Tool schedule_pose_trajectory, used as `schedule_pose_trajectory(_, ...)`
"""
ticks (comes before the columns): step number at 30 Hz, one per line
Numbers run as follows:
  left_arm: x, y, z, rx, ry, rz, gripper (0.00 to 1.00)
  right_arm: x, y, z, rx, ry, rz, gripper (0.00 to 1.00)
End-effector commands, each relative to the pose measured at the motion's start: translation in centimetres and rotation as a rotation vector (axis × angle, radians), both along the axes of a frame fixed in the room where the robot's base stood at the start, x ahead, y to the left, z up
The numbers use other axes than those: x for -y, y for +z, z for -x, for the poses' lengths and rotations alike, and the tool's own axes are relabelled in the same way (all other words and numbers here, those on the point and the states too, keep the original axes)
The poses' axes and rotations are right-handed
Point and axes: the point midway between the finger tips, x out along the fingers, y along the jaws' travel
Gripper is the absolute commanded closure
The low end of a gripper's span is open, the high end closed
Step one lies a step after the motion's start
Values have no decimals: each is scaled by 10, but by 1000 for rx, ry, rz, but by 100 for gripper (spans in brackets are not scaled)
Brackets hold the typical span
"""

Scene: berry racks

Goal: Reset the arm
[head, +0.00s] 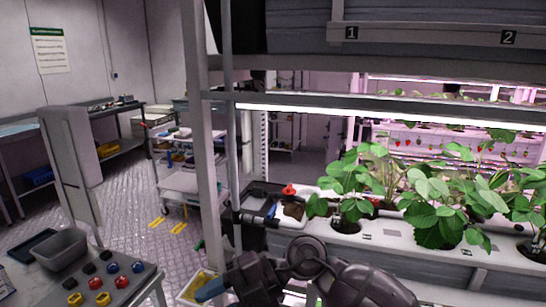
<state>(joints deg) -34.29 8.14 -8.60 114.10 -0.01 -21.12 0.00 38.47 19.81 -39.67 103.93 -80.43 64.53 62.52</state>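One of my dark arms comes in at the bottom centre of the head view, apparently the right one. It bends at a round joint and points left. Its gripper (212,290) is near the bottom edge, in front of a pale tray (187,297) with something yellow in it. A blue part shows at the gripper's tip. I cannot tell whether the fingers are open or shut, or whether the blue part is held. The other gripper is not in view.
A white planter (385,243) with leafy strawberry plants (440,195) stands right, just behind my arm. A grey rack post (205,150) rises left of it. A table with a grey bin (62,250) is lower left. A cart (190,182) stands behind, with open floor around it.

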Motion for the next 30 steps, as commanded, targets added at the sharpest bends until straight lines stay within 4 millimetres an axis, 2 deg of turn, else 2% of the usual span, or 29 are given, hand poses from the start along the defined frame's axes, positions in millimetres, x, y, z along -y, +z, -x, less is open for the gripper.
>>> schedule_pose_trajectory(3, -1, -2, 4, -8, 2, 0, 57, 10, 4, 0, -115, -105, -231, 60)
schedule_pose_trajectory(8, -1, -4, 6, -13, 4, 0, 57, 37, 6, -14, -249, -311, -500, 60)
schedule_pose_trajectory(14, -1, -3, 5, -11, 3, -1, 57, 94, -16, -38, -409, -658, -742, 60)
schedule_pose_trajectory(18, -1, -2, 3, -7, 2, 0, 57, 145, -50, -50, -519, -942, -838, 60)
schedule_pose_trajectory(23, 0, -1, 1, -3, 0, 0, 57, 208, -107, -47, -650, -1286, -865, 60)
schedule_pose_trajectory(26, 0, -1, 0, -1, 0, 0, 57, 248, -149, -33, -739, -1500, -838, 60)
schedule_pose_trajectory(30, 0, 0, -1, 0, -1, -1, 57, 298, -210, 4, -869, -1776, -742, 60)
